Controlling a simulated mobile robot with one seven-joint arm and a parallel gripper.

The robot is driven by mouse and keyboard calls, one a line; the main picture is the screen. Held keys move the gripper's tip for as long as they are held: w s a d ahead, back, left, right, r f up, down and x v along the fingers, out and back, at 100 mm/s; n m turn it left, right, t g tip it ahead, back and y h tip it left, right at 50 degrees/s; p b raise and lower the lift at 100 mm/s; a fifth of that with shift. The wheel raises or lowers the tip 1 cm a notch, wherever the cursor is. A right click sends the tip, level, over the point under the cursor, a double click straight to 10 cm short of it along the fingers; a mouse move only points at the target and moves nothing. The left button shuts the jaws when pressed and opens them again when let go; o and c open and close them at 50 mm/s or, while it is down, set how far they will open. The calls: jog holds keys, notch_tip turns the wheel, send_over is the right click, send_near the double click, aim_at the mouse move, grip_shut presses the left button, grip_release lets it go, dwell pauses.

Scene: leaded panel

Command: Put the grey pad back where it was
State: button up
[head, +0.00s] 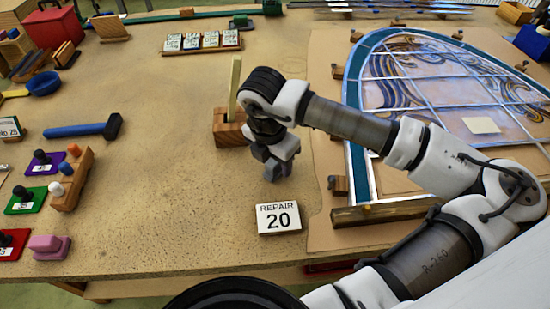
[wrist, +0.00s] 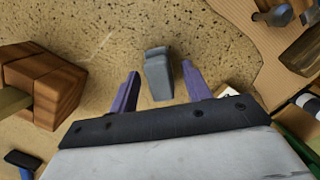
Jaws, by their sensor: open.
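The grey pad (wrist: 157,75) shows in the wrist view as a small grey block over the speckled tabletop, between and slightly beyond my two fingers. My gripper (wrist: 160,88) is open, with a finger on each side of the pad and visible gaps. In the head view my gripper (head: 276,163) points down, just right of a slotted wooden block (head: 229,131) with a pale stick in it. The pad is hard to tell from the grey fingers there. I cannot tell whether it touches the table.
A "REPAIR 20" card (head: 278,217) lies in front of my gripper. The leaded panel (head: 440,85) lies on brown board at right. A blue hammer (head: 85,128), a peg block (head: 72,180) and a pink pad (head: 48,247) are at left. The table between is clear.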

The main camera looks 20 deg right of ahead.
aim_at(269, 165)
notch_tip(269, 165, up, 12)
jog(key=a+b, duration=0.1)
jog(key=b, duration=0.1)
jog(key=shift+s+a+b, duration=0.3)
jog(key=shift+s, duration=0.15)
jog(key=shift+a, duration=0.1)
